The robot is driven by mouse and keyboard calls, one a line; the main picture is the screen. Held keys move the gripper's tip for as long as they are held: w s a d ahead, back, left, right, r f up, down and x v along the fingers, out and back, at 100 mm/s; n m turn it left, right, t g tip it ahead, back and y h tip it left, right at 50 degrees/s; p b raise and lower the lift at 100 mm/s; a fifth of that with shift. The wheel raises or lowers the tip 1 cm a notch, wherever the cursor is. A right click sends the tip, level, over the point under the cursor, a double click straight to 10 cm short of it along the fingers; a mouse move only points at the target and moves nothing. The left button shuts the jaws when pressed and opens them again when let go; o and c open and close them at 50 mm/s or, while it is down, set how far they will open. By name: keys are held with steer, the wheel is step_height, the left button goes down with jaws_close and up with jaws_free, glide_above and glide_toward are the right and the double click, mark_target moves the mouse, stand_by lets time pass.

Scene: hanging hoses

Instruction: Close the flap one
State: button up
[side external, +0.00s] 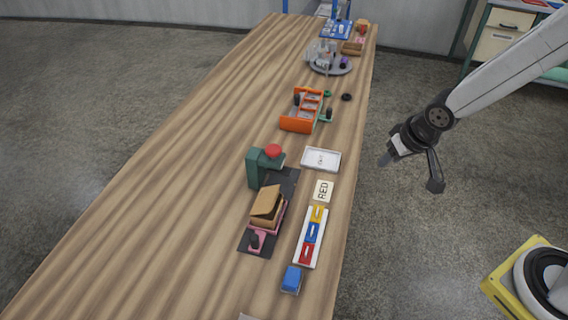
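No label reading "flap one" can be made out. A small tan-brown box (262,222) sits on a pink base on a dark mat, left of the middle of the table's near part. Its tan top panel (267,201) is tilted, with a dark gap under it, so it looks partly open. My gripper (388,160) hangs in the air right of the table's edge, well away from the box. It touches nothing that I can see.
A green press-like stand with a red knob (273,151) stands just behind the box. A white tray (333,166), a "RED" card (322,191) and a white strip of coloured blocks (323,240) lie along the right. An orange rack (297,125) stands farther back. The table's left side is bare.

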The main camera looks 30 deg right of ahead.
steer(key=shift+w+a, duration=0.1)
jaws_close()
steer(key=w+a+r+n+g+y, duration=0.1)
steer(key=w+a+n, duration=0.4)
steer(key=a, duration=0.6)
steer(key=w+a+r+n+g+y, duration=0.1)
steer(key=w+a+n, duration=0.4)
steer(key=a, duration=0.6)
steer(key=shift+w+r, duration=0.3)
steer(key=shift+w, duration=0.5)
